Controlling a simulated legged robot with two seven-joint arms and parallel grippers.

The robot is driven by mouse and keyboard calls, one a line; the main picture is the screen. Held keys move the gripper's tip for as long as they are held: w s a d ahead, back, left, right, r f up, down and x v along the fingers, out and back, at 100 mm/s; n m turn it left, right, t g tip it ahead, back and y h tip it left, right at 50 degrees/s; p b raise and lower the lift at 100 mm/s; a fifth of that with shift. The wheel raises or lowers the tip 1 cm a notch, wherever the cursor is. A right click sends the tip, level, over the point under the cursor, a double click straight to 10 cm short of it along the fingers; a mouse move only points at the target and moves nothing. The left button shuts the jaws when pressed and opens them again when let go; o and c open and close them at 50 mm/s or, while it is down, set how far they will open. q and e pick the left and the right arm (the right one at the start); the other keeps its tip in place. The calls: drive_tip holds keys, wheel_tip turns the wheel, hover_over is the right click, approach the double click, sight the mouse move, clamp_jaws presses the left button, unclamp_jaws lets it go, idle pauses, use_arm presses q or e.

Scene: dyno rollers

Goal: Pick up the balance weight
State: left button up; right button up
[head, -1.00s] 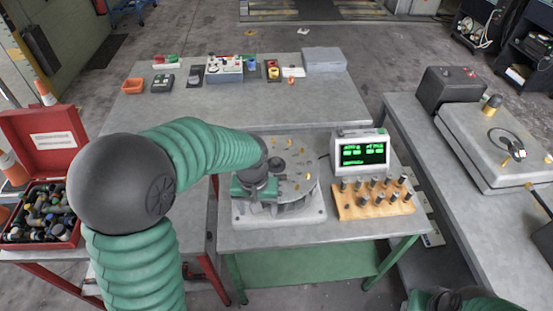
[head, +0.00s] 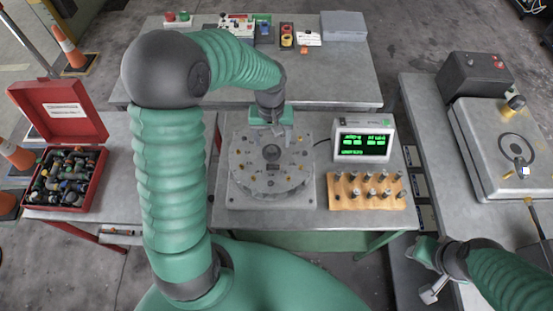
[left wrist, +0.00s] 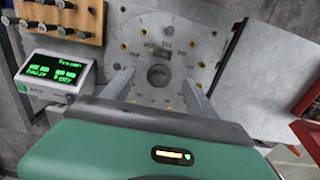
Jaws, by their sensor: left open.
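Several small dark cylindrical weights with light tops (head: 368,178) stand in a wooden block (head: 345,201) on the middle table; which is the balance weight I cannot tell. The block also shows at the top left of the left wrist view (left wrist: 60,15). My left gripper (head: 278,130) is open and empty above the back of the round grey rotor disc (head: 270,180), left of the block. In the left wrist view its fingers (left wrist: 158,85) stand apart over the disc. My right gripper (head: 432,275) is low at the right; its fingers are unclear.
A lit display box (head: 364,142) stands behind the wooden block. A red case of small parts (head: 92,180) is on the left table. A grey machine (head: 490,150) occupies the right table. The back table (head: 200,70) holds control boxes, with free room between.

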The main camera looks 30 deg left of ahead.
use_arm(q)
drive_tip(key=f, duration=0.1)
drive_tip(key=s+f, duration=0.1)
drive_tip(key=d+f, duration=0.1)
drive_tip(key=f, duration=0.1)
drive_tip(key=shift+s, duration=0.35)
drive_tip(key=p, duration=0.1)
hover_over(274, 165)
drive_tip(key=w, duration=0.1)
drive_tip(key=f, duration=0.4)
drive_tip(key=shift+a+f, duration=0.15)
drive_tip(key=shift+a, duration=0.1)
drive_tip(key=f, duration=0.2)
drive_tip(key=f+p, duration=0.1)
drive_tip(key=f, duration=0.1)
drive_tip(key=shift+s+a+p, duration=0.2)
drive_tip(key=shift+s+p, duration=0.1)
drive_tip(key=shift+s, duration=0.1)
drive_tip(key=shift+s+f, duration=0.15)
drive_tip(key=shift+f, duration=0.1)
drive_tip(key=shift+d, duration=0.35)
drive_tip(key=shift+w+d, duration=0.1)
drive_tip(key=shift+w, duration=0.1)
drive_tip(key=c, duration=1)
drive_tip(key=shift+s+a, duration=0.1)
drive_tip(key=shift+a, duration=0.25)
drive_tip(key=c, duration=0.3)
use_arm(e)
drive_tip(key=v, duration=0.3)
